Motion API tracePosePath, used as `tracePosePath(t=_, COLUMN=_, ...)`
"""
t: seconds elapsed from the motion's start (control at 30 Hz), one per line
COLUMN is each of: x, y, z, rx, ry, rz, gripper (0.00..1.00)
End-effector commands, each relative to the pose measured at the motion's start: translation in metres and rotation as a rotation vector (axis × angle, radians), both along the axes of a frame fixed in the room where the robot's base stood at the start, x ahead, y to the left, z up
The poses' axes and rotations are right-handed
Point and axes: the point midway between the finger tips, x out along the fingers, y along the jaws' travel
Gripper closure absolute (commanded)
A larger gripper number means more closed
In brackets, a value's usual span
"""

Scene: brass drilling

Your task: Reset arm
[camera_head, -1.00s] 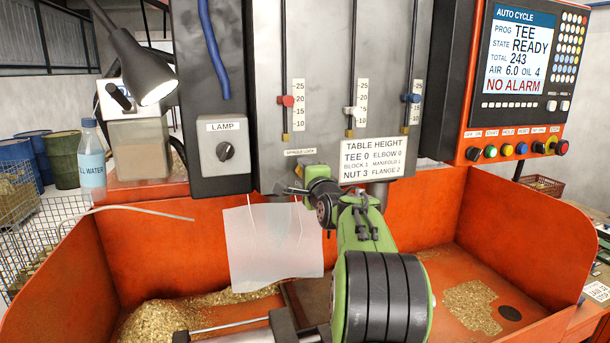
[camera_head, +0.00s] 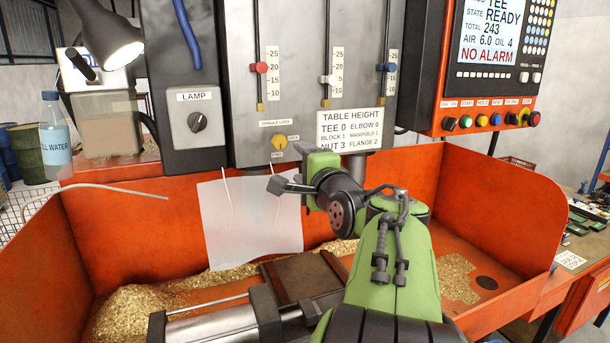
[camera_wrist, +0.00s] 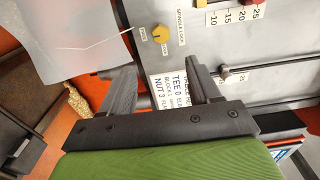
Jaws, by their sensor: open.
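My gripper (camera_head: 284,186) is in front of the machine's grey panel, below the yellow spindle lock knob (camera_head: 279,142) and left of the table height label (camera_head: 349,129). In the wrist view, the two dark fingers of my gripper (camera_wrist: 150,68) stand apart with nothing between them. The yellow knob (camera_wrist: 160,34) shows beyond the fingertips, clear of them. In the head view, my own green arm covers part of the machine's tray, and the fingers are small and partly hidden.
A translucent sheet (camera_head: 245,225) hangs left of my gripper. Below are a vise (camera_head: 215,322) and brass chips (camera_head: 140,310) in the orange tray (camera_head: 500,205). A lamp (camera_head: 105,35) and water bottle (camera_head: 54,135) stand left. The control box (camera_head: 490,70) is upper right.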

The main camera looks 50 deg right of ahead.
Motion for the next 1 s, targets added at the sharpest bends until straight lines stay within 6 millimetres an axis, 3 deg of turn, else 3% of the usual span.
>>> tracePosePath(t=0.17, x=-0.01, y=0.006, z=0.001, rx=0.0, ry=-0.001, rz=0.0, gripper=0.38)
tracePosePath(t=0.67, x=-0.009, y=0.005, z=0.001, rx=0.0, ry=0.0, rz=0.001, gripper=0.38)
tracePosePath(t=0.73, x=-0.005, y=0.013, z=-0.001, rx=-0.011, ry=0.022, rz=0.013, gripper=0.38)
tracePosePath(t=0.77, x=-0.002, y=0.02, z=-0.005, rx=-0.023, ry=0.047, rz=0.025, gripper=0.38)
tracePosePath(t=0.87, x=0.013, y=0.066, z=-0.025, rx=-0.11, ry=0.2, rz=0.11, gripper=0.38)
tracePosePath(t=1.0, x=0.016, y=0.154, z=-0.072, rx=-0.315, ry=0.5, rz=0.304, gripper=0.38)
